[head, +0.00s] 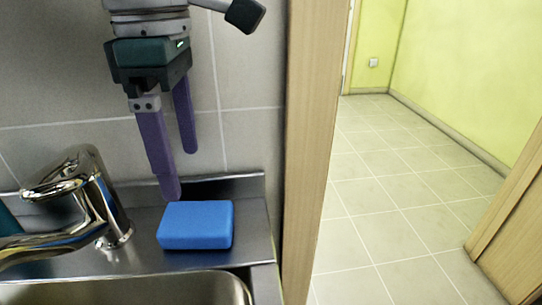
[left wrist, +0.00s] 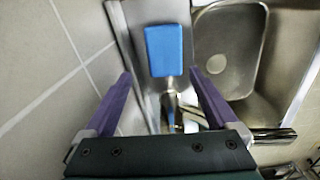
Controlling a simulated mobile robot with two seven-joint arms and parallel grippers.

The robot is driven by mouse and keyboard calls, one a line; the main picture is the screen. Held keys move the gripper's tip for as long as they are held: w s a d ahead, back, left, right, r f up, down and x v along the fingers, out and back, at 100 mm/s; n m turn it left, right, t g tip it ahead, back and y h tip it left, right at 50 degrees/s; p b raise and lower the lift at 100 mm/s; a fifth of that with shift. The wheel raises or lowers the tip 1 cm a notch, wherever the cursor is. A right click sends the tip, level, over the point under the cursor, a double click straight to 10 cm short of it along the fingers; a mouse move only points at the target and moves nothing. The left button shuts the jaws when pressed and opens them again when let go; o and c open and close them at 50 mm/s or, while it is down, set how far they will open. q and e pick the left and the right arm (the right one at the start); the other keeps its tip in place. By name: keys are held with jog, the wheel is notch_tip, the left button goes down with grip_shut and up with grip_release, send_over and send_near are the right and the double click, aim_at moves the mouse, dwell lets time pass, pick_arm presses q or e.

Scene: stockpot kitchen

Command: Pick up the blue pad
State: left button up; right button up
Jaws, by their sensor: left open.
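The blue pad (head: 195,225) is a small rectangular block lying flat on the steel ledge behind the sink, right of the faucet. It also shows in the left wrist view (left wrist: 164,50), ahead of and between the fingers in the picture. My left gripper (head: 178,173) is open and empty, with its purple fingers pointing down above and behind the pad in the head view. In the left wrist view the two fingertips (left wrist: 160,74) are spread apart, wider than the pad. I see no contact with the pad. My right gripper is not in view.
A chrome faucet (head: 85,200) stands just left of the pad. The sink basin (head: 130,289) is in front of it. A tiled wall (head: 245,130) rises behind the ledge. A wooden panel edge (head: 311,150) stands to the right, with open tiled floor (head: 400,215) beyond.

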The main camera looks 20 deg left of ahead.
aim_at(196, 215)
pick_arm(q)
jog(key=f, duration=0.1)
jog(key=d+f, duration=0.1)
jog(key=f, duration=0.1)
jog(key=shift+s+f, duration=0.1)
jog(key=shift+f, duration=0.15)
notch_tip(196, 215, down, 5)
jog(key=shift+s+a+f, duration=0.1)
jog(key=shift+s+f, duration=0.05)
jog(key=shift+f, duration=0.05)
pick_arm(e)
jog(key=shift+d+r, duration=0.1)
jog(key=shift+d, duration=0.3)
pick_arm(q)
jog(key=c, duration=1.1)
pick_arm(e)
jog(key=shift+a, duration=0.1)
pick_arm(q)
jog(key=shift+r, duration=0.1)
